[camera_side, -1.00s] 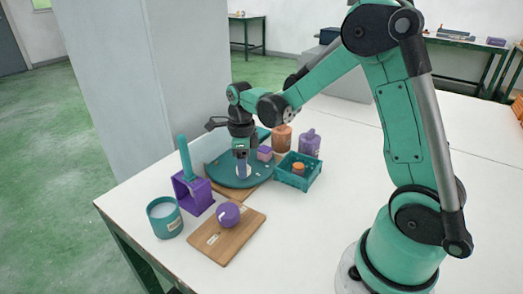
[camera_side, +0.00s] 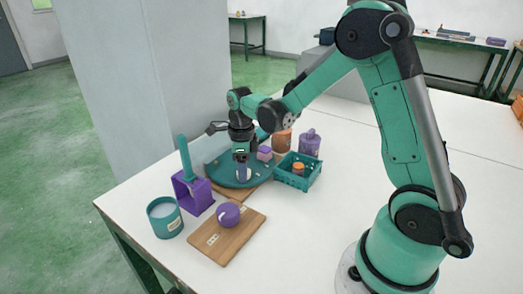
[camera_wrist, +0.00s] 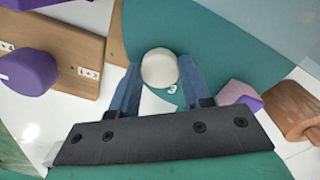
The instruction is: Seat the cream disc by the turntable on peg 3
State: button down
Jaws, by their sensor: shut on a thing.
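My gripper (camera_wrist: 160,75) is shut on the cream disc (camera_wrist: 160,67), which sits between its two blue fingers in the wrist view. In the side view my gripper (camera_side: 243,175) points down at the teal turntable (camera_side: 221,177), low over its near part. A small tag with a 3 shows just beside the disc in the wrist view. The peg itself is hidden, and I cannot tell whether the disc is around it. The turntable also shows in the wrist view (camera_wrist: 215,40).
A wooden board (camera_side: 239,238) with a purple knob (camera_side: 228,214) lies nearer. A purple holder (camera_side: 201,198) and teal cup (camera_side: 166,225) stand left. A teal crate (camera_side: 297,182), an orange bottle (camera_side: 281,141) and a purple bottle (camera_side: 310,145) stand right. A purple block (camera_side: 264,153) is close behind my gripper.

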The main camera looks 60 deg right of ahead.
grip_release()
dwell(0.3)
jog(key=shift+r, duration=3)
jog(key=shift+r, duration=0.15)
notch_tip(320, 180, up, 5)
jog(key=s+a+n+t, duration=0.3)
jog(key=s+a+n, duration=0.1)
jog(key=n, duration=1)
jog(key=s+a+n+t, duration=0.4)
jog(key=n, duration=1.1)
jog(key=shift+f, duration=0.4)
